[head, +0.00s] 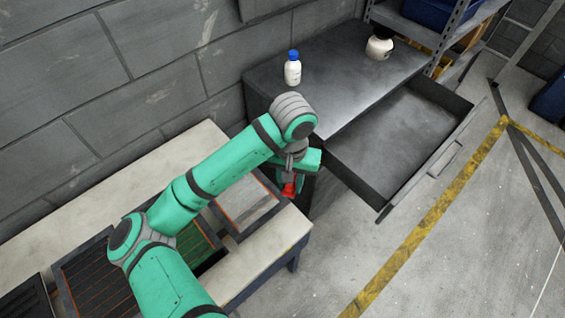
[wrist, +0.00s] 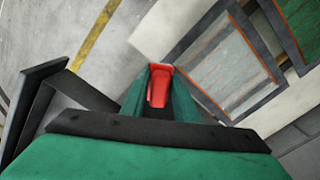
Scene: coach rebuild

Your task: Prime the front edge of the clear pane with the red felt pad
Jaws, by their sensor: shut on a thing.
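My gripper (head: 291,177) is shut on the red felt pad (head: 289,189), near the right end of the bench. In the wrist view the red pad (wrist: 160,86) sits between the green fingers of my gripper (wrist: 160,92). The clear pane (head: 252,204) lies in a dark frame with an orange inner line, and the pad is close to its right side. In the wrist view the pane (wrist: 222,66) is to the right of the pad. I cannot tell whether the pad touches the frame. My arm hides part of the pane in the head view.
The pale bench (head: 276,248) also holds a frame with a green panel (head: 196,246) beside the pane. A dark cabinet with an open, empty drawer (head: 400,146) stands to the right. A white bottle with a blue cap (head: 292,70) and a white jar (head: 379,46) stand on it.

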